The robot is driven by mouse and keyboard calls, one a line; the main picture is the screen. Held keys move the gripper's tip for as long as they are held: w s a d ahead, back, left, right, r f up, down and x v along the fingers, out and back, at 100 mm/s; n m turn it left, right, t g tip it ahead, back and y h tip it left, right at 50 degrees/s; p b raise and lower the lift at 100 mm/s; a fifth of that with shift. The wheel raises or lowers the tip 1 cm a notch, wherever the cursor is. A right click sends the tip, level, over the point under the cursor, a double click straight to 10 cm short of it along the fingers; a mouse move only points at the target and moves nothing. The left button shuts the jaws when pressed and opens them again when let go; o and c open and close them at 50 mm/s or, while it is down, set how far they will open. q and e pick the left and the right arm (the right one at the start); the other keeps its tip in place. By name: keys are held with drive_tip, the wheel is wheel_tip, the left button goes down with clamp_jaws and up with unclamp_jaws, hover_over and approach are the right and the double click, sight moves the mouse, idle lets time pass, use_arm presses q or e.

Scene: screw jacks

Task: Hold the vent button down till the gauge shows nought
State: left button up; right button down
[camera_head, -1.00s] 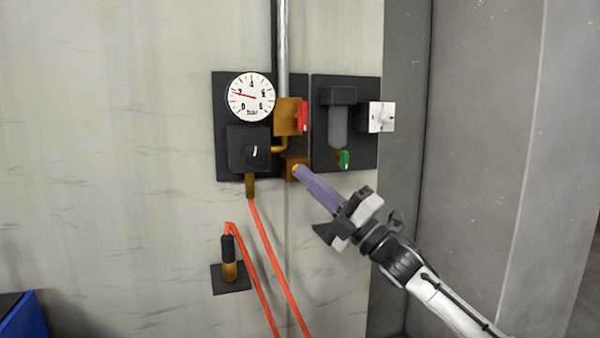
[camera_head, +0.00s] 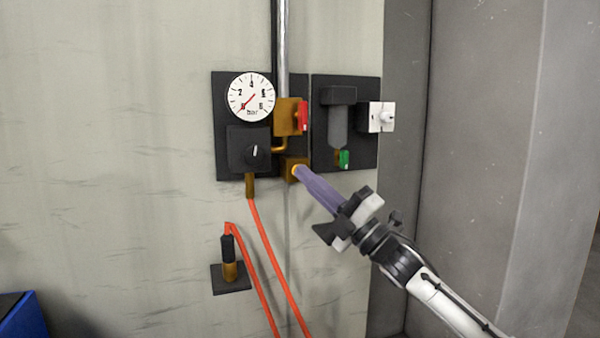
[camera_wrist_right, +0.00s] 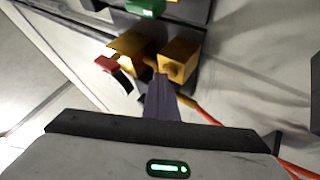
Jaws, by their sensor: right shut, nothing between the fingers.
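The round white gauge (camera_head: 250,97) is at the upper left of the wall panel. Its red needle points down and left at the 0 mark. The brass vent block (camera_head: 290,168) sits low on the panel, and its button is mostly hidden behind my right fingertips. My right gripper (camera_head: 301,174) is shut and empty, with its purple fingers pointing up and left and their tips against the block's button face. The wrist view shows the same brass block (camera_wrist_right: 180,58) just beyond the fingers (camera_wrist_right: 162,98). My left gripper is not in view.
A brass valve with a red handle (camera_head: 303,116) is just above the vent block. A dark filter with a green tap (camera_head: 344,159) and a white knob box (camera_head: 382,117) are to the right. An orange hose (camera_head: 270,260) hangs below. A grey wall (camera_head: 480,150) stands at the right.

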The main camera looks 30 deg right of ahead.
drive_tip(key=shift+s+f, duration=0.1)
drive_tip(key=shift+s+a, duration=0.15)
drive_tip(key=shift+s, duration=0.6)
drive_tip(key=s+b, duration=0.1)
drive_tip(key=s, duration=0.1)
drive_tip(key=s+a, duration=0.1)
drive_tip(key=s, duration=0.2)
drive_tip(key=shift+a+b, duration=0.1)
drive_tip(key=shift+b, duration=0.3)
drive_tip(key=shift+w, duration=0.1)
